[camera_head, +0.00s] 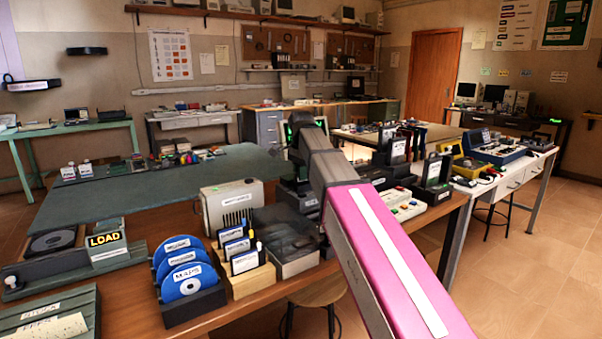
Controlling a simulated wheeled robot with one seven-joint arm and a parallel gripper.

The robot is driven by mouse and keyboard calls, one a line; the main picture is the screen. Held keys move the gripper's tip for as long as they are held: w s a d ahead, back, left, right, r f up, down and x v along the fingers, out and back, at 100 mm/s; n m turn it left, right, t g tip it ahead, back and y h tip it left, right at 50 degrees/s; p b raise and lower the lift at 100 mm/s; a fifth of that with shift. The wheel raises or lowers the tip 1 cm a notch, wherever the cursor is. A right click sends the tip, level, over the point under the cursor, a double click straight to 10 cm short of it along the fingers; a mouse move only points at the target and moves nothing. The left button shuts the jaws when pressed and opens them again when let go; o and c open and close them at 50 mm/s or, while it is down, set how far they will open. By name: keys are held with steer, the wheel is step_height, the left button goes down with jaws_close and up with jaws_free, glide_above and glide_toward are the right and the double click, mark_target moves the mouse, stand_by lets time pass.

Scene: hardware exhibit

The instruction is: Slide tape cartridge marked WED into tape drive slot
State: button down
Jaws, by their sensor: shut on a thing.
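My pink arm reaches from the lower right to the middle of the view. Its dark end (297,172) is over the brown bench. The fingertips and whatever is between them are hidden or too dark to make out. A dark, low box (296,264) sits right of the rack, close to my arm. I cannot tell which device is the tape drive, and no slot shows clearly.
Blue discs (186,272) stand in a black rack at the front. A beige cased device (232,208) is behind the cartridge rack. A LOAD sign (104,240) is at left. Upright black devices (437,170) and a button box (403,205) stand right of my arm. The green-topped table (130,190) has bare room.

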steer(key=shift+f, duration=1.65)
steer(key=c, duration=1)
jaws_free()
steer(key=shift+r, duration=4)
